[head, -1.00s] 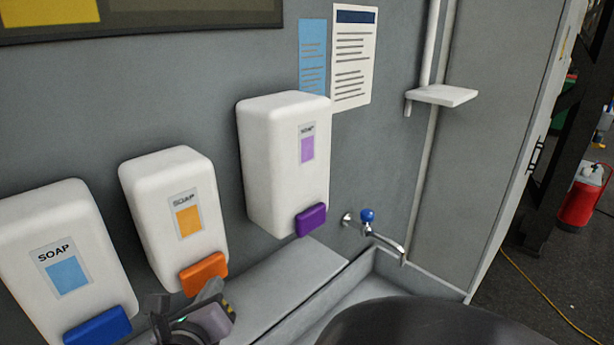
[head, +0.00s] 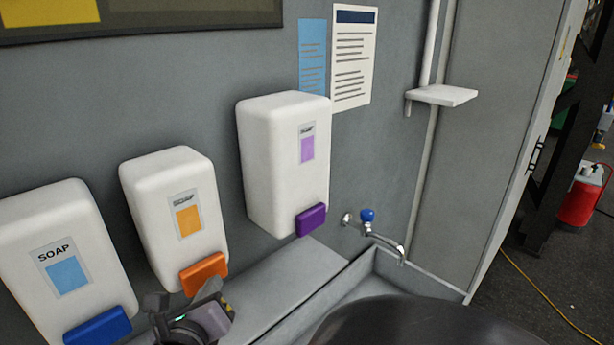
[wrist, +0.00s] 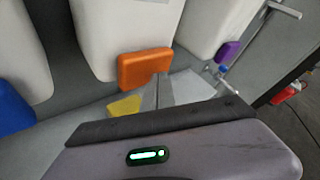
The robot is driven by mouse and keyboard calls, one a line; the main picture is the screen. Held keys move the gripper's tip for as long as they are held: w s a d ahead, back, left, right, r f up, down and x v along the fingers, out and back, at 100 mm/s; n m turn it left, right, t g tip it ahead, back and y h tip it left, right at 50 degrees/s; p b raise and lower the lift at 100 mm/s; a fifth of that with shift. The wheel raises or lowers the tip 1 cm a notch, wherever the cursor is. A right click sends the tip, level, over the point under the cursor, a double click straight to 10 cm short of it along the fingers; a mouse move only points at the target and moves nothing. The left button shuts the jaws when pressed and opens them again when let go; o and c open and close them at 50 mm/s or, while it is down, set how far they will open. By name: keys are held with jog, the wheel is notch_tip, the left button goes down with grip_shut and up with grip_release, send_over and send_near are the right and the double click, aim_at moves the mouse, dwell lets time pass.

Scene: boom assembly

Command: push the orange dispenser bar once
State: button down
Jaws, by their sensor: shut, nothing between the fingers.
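The orange dispenser bar (head: 203,272) sits at the lower front of the middle white soap dispenser (head: 178,215), which has an orange label. In the wrist view the shut, empty fingertips (wrist: 163,88) overlap the bar's lower right part. I cannot tell whether they touch it.
A dispenser with a blue bar (head: 98,327) hangs to the left, and one with a purple bar (head: 311,219) to the right. A grey ledge (head: 290,287) runs below them. A tap (head: 375,228) stands over a basin (head: 372,283) at the right.

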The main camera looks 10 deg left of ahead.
jog(key=shift+w+a, duration=0.15)
jog(key=shift+a, duration=0.1)
jog(key=shift+w+a, duration=0.25)
jog(key=shift+a, duration=0.1)
dwell(0.6)
jog(key=shift+s+d, duration=0.5)
jog(key=shift+d, duration=0.2)
jog(key=s+d, duration=0.2)
jog(key=s+d+b, duration=0.1)
jog(key=d, duration=0.1)
jog(key=shift+s+d, duration=0.35)
